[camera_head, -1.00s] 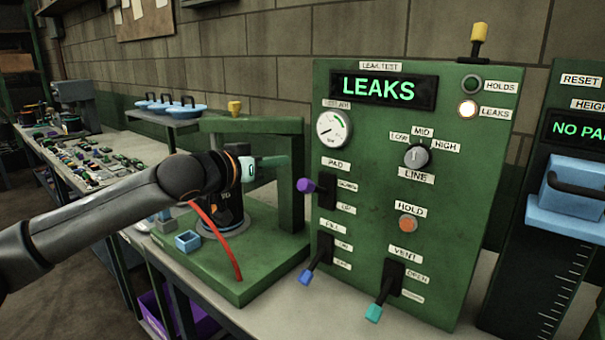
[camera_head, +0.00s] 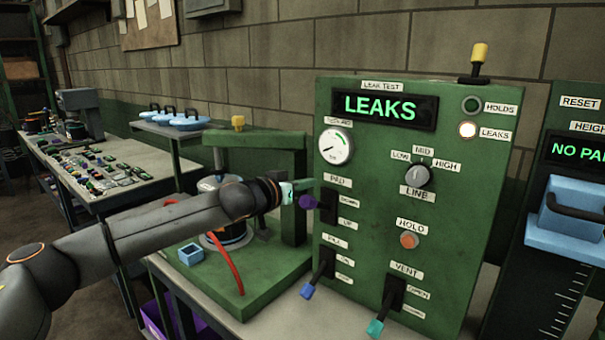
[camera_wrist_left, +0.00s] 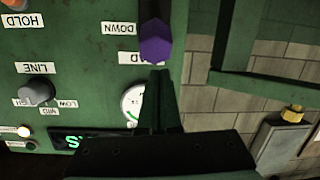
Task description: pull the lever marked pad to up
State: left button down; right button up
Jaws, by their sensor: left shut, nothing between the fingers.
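The lever marked PAD is on the green leak test panel (camera_head: 455,240). Its purple knob (camera_head: 308,202) sticks out from a black slot beside the DOWN label; the UP label (camera_head: 348,223) is below that. My left gripper (camera_head: 298,189) is shut and empty, just left of and slightly above the knob in the head view. In the left wrist view, the shut fingertips (camera_wrist_left: 160,74) are close to the purple knob (camera_wrist_left: 155,44), which shows just beyond them. I cannot tell whether they touch. My right gripper is not in view.
Below the PAD lever are a blue-tipped FILL lever (camera_head: 307,291) and a teal-tipped VENT lever (camera_head: 375,328). A green frame (camera_head: 290,150) stands behind my left arm, with a small blue box (camera_head: 191,254) on its base. The display (camera_head: 385,106) reads LEAKS.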

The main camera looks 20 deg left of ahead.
pick_arm(q)
jog(key=shift+s+f, duration=0.45)
jog(key=shift+f, duration=0.25)
